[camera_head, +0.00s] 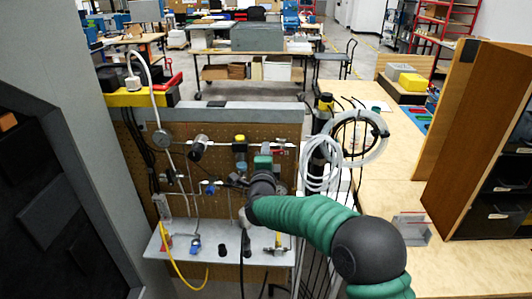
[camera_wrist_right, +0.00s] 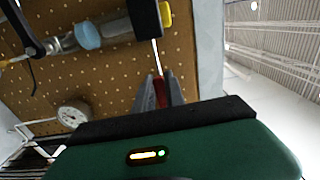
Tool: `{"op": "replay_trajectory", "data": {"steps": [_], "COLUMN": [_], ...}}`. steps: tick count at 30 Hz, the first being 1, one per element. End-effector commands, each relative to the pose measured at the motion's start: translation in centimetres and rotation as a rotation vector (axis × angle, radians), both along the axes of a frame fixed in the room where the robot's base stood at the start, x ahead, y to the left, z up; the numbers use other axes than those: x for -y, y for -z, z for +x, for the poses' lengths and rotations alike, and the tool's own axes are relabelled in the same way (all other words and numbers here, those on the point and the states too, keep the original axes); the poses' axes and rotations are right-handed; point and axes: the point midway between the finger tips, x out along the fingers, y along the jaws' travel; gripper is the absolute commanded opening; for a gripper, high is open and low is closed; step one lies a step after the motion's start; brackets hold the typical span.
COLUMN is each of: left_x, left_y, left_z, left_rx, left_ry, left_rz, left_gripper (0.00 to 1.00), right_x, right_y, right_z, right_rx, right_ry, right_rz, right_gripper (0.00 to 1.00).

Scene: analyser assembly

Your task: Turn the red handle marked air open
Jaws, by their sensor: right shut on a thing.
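The red handle (camera_wrist_right: 160,92) shows in the right wrist view at the end of a thin metal lever from a black block with a yellow knob (camera_wrist_right: 166,13). My right gripper (camera_wrist_right: 163,86) is shut on it, with one grey finger on each side. In the head view my right gripper (camera_head: 262,157) is at the pegboard, just below and right of the yellow-topped fitting (camera_head: 239,139). There its fingertips and the handle are largely hidden by the green hand. Any marking on the handle cannot be read. My left gripper is not in view.
The brown pegboard (camera_head: 220,122) carries a round gauge (camera_head: 165,137), valves and tubes. A grey shelf (camera_head: 215,250) with small fittings juts out below. Coiled white hoses (camera_head: 322,165) hang just right of the board. A wooden bench (camera_head: 395,190) lies further right.

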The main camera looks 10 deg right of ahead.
Motion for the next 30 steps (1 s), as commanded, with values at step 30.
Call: {"op": "replay_trajectory", "data": {"steps": [30], "left_x": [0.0], "left_y": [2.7], "left_z": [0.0], "left_rx": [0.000], "left_ry": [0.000], "left_rz": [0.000], "left_gripper": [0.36], "right_x": [-3.8], "right_y": [0.5], "right_z": [-11.8], "right_rx": [-0.005], "right_ry": [-0.008], "right_rz": [-0.002], "right_gripper": [0.36]}}
